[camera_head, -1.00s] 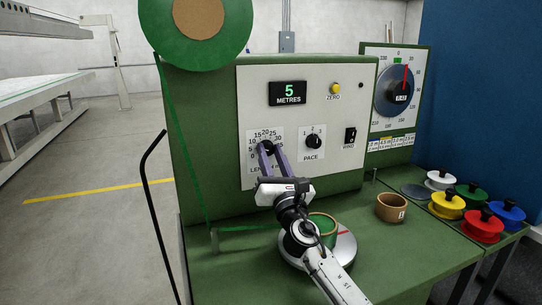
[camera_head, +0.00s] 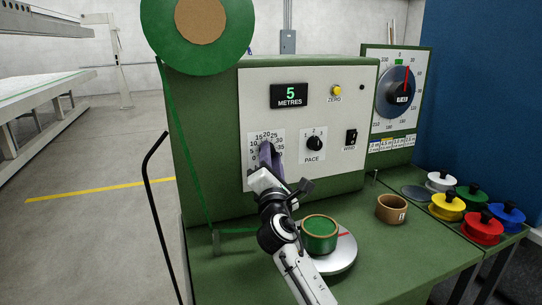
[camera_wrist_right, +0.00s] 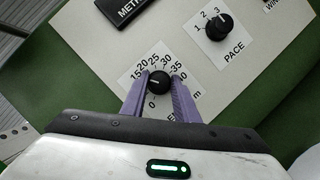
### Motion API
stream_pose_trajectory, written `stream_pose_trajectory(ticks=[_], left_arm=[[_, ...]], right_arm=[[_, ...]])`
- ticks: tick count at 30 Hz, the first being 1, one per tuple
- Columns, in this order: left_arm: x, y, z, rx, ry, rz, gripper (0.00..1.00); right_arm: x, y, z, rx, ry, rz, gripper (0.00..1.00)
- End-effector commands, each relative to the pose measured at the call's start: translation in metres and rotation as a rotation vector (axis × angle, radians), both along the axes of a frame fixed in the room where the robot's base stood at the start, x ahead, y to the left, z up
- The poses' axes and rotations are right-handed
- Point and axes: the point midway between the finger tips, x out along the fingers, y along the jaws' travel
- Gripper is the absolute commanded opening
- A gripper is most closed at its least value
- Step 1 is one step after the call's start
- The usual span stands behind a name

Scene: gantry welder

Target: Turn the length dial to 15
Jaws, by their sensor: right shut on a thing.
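The length dial is a black knob (camera_wrist_right: 159,82) with a white mark, on a white scale plate (camera_head: 256,135) low on the machine's panel. In the right wrist view the knob sits between the two purple fingers of my right gripper (camera_wrist_right: 160,90), which is shut on it. The white mark points left, towards the left finger; that finger hides some low numbers, so I cannot read the exact setting. In the head view the right gripper (camera_head: 268,154) covers the knob. The display (camera_head: 289,95) reads 5 METRES. My left gripper is not in view.
The pace dial (camera_head: 314,143) is right of the scale plate, with a black switch (camera_head: 351,136) and yellow zero button (camera_head: 337,90) nearby. A green roll (camera_head: 320,233) sits on a round plate below. A brown roll (camera_head: 391,208) and coloured spools (camera_head: 482,226) stand right.

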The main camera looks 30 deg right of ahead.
Motion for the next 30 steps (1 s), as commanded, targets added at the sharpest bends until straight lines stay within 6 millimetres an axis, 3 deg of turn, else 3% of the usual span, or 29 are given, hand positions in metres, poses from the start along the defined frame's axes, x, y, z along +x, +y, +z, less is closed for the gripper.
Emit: stream_pose_trajectory(ticks=[14, 15, 18, 30], left_arm=[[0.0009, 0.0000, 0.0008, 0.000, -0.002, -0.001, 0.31], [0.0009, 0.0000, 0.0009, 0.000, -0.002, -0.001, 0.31], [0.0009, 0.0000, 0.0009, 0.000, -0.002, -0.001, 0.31], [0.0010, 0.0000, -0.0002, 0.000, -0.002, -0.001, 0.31]], right_arm=[[0.0001, 0.0005, -0.0014, 0.017, -0.001, 0.000, 0.05], [0.0001, 0.0004, -0.0015, 0.017, -0.001, 0.000, 0.29], [0.0000, 0.0004, -0.0012, 0.016, -0.001, 0.000, 0.46], [-0.0060, 0.0043, -0.0036, 0.016, -0.002, 0.001, 0.46]])
